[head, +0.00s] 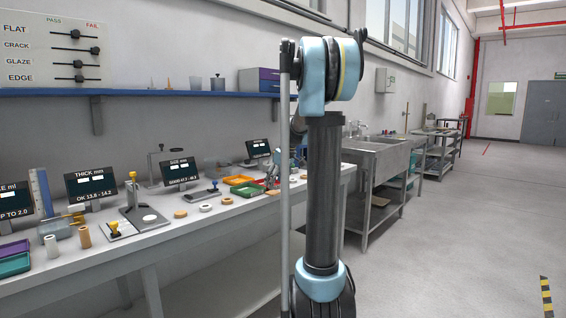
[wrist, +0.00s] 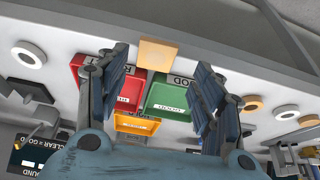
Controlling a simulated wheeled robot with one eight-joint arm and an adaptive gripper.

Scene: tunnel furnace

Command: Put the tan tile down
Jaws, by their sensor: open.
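The tan tile (wrist: 157,54) is a square, light-brown block in the wrist view, at the top middle. It appears to lie on the pale bench top (wrist: 215,50), beside the labelled ends of the red tray (wrist: 85,72) and the green tray (wrist: 165,97). My gripper (wrist: 162,60) is open, with one dark finger on each side of the tile and gaps showing between them.
A yellow tray (wrist: 137,124) sits by the red and green ones. In the head view, displays (head: 180,171) stand behind several samples on the bench, below a blue shelf (head: 180,93).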

